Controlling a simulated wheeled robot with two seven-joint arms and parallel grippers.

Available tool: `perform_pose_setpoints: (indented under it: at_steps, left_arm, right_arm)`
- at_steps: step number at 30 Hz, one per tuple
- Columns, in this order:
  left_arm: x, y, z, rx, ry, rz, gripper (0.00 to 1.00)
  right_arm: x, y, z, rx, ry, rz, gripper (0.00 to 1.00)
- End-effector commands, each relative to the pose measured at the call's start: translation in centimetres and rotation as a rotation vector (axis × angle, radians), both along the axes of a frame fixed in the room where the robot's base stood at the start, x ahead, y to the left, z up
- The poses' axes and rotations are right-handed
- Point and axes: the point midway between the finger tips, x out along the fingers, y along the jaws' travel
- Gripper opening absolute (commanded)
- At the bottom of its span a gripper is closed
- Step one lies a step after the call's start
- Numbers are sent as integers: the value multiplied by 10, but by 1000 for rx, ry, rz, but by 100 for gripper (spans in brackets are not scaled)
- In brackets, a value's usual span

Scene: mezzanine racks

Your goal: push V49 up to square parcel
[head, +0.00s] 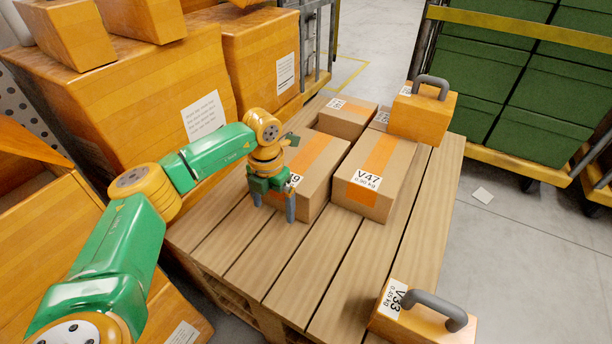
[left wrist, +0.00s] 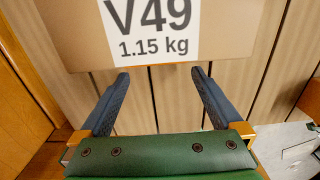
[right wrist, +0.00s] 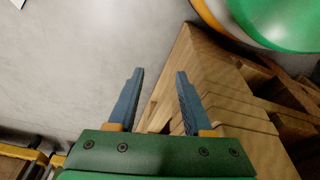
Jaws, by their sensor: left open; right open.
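V49, a brown carton with an orange tape strip (head: 324,160), lies on the slatted pallet, its label partly hidden by my left gripper in the head view. The label reads V49, 1.15 kg in the left wrist view (left wrist: 152,25). My left gripper (head: 272,203) is open and empty at its near face, fingers pointing down; whether they touch it I cannot tell. A smaller carton (head: 345,119), perhaps the square parcel, lies behind V49; any gap is hard to judge. My right gripper (right wrist: 160,74) is open and empty by the pallet's edge, outside the head view.
Carton V47 (head: 378,172) lies close to the right of V49. An orange handled box (head: 423,116) stands behind V47, and handled box V33 (head: 405,318) is at the near right. Large orange crates (head: 150,85) line the left. The near middle of the pallet (head: 300,262) is bare.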

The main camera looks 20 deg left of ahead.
Motion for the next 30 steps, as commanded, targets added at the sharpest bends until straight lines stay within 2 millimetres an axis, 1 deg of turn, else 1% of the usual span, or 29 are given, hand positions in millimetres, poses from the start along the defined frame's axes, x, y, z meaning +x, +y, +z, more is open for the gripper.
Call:
perform_pose_setpoints:
  at_steps: [11, 19, 23, 26, 30]
  left_arm:
    - [-2, 0, -1, 0, 0, -1, 100]
    - [-23, 2, 0, 1, 1, -1, 100]
    - [-29, 2, 0, 0, 0, 0, 100]
    - [-30, 2, -1, 0, 0, 0, 100]
    - [-30, 2, -1, 0, 0, 0, 100]
  right_arm:
    - [1, 0, 4, 0, -2, 0, 50]
    - [1, 0, 16, 0, -2, 0, 50]
    - [1, 0, 18, 0, -3, 0, 50]
    - [0, 0, 14, 0, -1, 0, 50]
    - [-6, -2, -8, -5, 12, 1, 50]
